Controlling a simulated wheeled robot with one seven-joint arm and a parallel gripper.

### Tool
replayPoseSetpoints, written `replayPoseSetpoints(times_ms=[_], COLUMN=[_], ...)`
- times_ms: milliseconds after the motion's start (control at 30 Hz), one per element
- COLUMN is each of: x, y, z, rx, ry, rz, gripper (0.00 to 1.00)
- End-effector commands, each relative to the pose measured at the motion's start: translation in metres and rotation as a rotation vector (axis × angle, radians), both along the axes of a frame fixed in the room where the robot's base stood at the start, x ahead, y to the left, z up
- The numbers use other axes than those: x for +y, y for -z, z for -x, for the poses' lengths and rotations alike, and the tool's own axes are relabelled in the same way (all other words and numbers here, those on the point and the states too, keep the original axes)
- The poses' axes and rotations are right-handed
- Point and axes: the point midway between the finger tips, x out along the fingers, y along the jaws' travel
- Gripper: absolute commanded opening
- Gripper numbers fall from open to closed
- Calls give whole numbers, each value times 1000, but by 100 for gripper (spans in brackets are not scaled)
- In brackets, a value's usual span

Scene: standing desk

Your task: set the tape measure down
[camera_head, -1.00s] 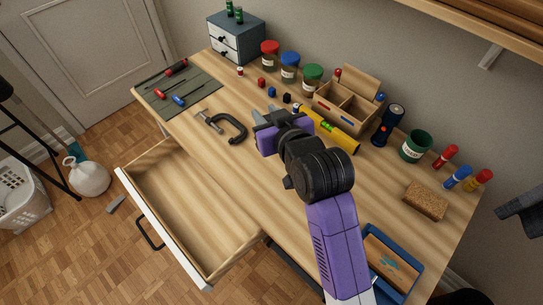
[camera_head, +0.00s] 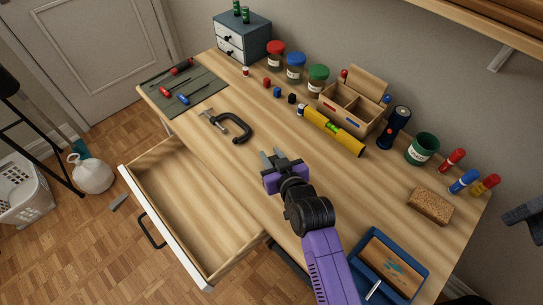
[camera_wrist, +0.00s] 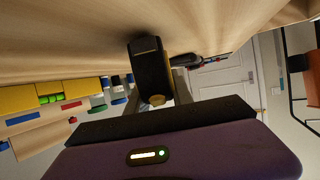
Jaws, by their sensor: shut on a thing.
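My gripper (camera_head: 272,157) is over the front middle part of the desk (camera_head: 220,172), left of the blue tray. In the wrist view it is shut on a dark block-shaped thing with a small yellow part, which I take for the tape measure (camera_wrist: 150,65). The tape measure is close to the desk surface; I cannot tell whether it touches. In the head view it is hidden or too small to make out between the fingers.
An open drawer (camera_head: 128,192) juts out at the front left. A black clamp (camera_head: 236,130), a yellow level (camera_head: 350,145), a wooden organizer (camera_head: 327,98), a cork block (camera_head: 430,205) and a blue tray (camera_head: 424,266) stand around. Bare wood surrounds my gripper.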

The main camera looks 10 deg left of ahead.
Motion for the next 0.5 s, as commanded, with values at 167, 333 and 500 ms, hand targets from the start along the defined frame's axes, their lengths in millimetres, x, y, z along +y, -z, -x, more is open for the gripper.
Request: replayPoseSetpoints(times_ms=[167,333,500], x=[0,0,0], y=[2,3,6], z=[0,-1,0], rx=[-3,-3,-1], ry=[0,0,0], rz=[-2,-1,0], gripper=[0,0,41])
